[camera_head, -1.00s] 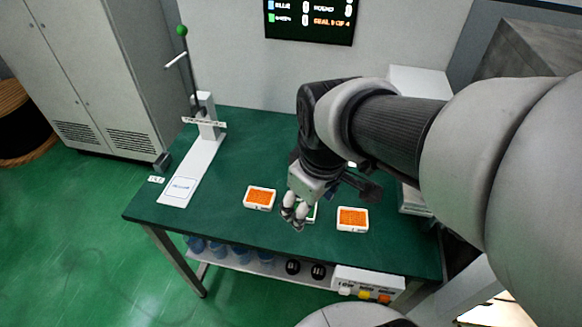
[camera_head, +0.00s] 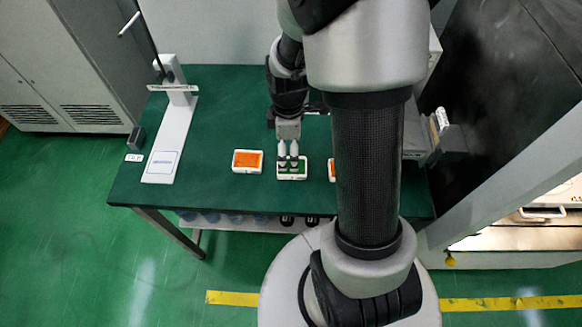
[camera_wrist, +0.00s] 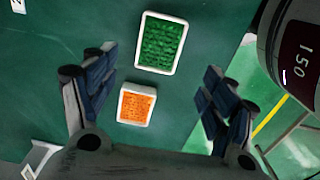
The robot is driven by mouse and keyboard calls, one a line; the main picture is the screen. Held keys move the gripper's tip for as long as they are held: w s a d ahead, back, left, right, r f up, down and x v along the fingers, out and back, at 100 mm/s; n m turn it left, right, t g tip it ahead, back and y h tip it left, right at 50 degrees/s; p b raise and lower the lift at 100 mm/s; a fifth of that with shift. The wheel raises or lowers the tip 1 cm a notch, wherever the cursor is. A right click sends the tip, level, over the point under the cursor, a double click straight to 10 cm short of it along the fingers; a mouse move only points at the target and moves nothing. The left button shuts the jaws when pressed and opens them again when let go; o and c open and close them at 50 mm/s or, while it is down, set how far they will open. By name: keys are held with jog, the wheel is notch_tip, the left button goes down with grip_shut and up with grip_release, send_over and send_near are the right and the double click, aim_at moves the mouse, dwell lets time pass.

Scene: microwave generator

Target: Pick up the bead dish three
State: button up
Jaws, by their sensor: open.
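Three white-rimmed dishes of beads stand in a row on the green table. In the head view these are a left orange dish (camera_head: 247,161), a middle green dish (camera_head: 292,170) and a right orange dish (camera_head: 332,170), mostly hidden by my arm. I cannot read which is number three. My gripper (camera_head: 288,161) overlaps the green dish in the head view. In the wrist view my gripper (camera_wrist: 157,92) is open and empty, with an orange dish (camera_wrist: 136,104) between its spread fingers in the picture, apart from both. The green dish (camera_wrist: 161,43) lies farther up.
A white stand (camera_head: 176,135) with an upright post is at the table's left. A dark cabinet (camera_head: 505,95) stands to the right of the table (camera_head: 215,188). A dark cylinder marked 150 (camera_wrist: 300,55) shows in the wrist view. Table between stand and left dish is clear.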

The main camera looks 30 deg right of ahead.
aim_at(289, 166)
notch_tip(289, 166, down, 3)
jog(key=shift+f+b, duration=0.1)
jog(key=shift+b, duration=0.25)
jog(key=f, duration=0.1)
jog(key=f+b, duration=0.1)
jog(key=f, duration=0.1)
jog(key=f+b, duration=0.1)
jog(key=shift+s+d+f, duration=0.2)
jog(key=shift+d+f, duration=0.1)
jog(key=shift+d, duration=0.1)
jog(key=shift+f, duration=0.35)
jog(key=shift+r, duration=0.1)
jog(key=shift+c, duration=0.4)
jog(key=c, duration=1.1)
